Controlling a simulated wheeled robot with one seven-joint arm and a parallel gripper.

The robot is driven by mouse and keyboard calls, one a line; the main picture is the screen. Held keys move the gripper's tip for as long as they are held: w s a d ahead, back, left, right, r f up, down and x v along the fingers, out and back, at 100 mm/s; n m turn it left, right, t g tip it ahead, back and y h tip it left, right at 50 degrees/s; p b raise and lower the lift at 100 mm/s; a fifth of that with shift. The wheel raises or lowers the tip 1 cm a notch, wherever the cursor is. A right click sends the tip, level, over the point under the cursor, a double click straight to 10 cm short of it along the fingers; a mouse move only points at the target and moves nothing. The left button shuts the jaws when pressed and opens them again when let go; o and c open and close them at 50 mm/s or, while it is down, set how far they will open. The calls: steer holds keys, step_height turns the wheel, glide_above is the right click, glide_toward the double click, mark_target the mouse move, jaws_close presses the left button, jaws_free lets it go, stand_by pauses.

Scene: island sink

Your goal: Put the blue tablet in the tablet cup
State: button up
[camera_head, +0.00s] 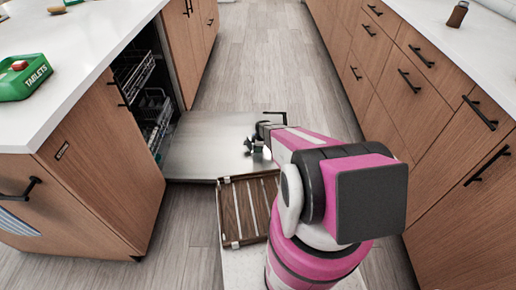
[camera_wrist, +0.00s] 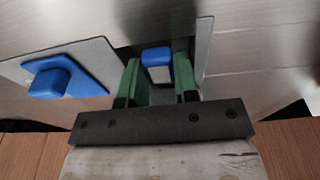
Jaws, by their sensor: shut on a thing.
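My gripper (camera_wrist: 157,66) has green fingers closed on the blue tablet (camera_wrist: 156,56), which is blue with a pale face, in the wrist view. In that view it is over a dark recess that looks like the tablet cup (camera_wrist: 128,52), with a grey upright flap (camera_wrist: 204,50) just to the right. I cannot tell whether the tablet is inside the recess or above it. In the head view my gripper (camera_head: 256,147) is low over the open dishwasher door (camera_head: 205,145); the tablet and cup cannot be made out there.
A blue knob (camera_wrist: 48,83) on a grey plate is left of the fingers. Dishwasher racks (camera_head: 135,75) are inside the left cabinet. Drawers with handles (camera_head: 420,90) line the right. The floor beyond the door is clear.

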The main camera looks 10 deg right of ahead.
steer(key=shift+f, duration=0.55)
steer(key=o, duration=0.6)
step_height(320, 180, up, 13)
steer(key=d, duration=0.2)
steer(key=s+r+m, duration=0.5)
steer(key=s+r, duration=0.2)
steer(key=r, duration=0.2)
steer(key=s+a+r+m+h, duration=0.1)
steer(key=s+r+m, duration=0.4)
steer(key=s+r, duration=0.3)
steer(key=s+a+r+m, duration=0.1)
steer(key=s+r+m, duration=0.4)
steer(key=s+r, duration=0.3)
step_height(320, 180, up, 4)
steer(key=shift+s+f+m+h, duration=0.1)
steer(key=shift+f+m+h, duration=0.1)
steer(key=shift+m+h, duration=0.15)
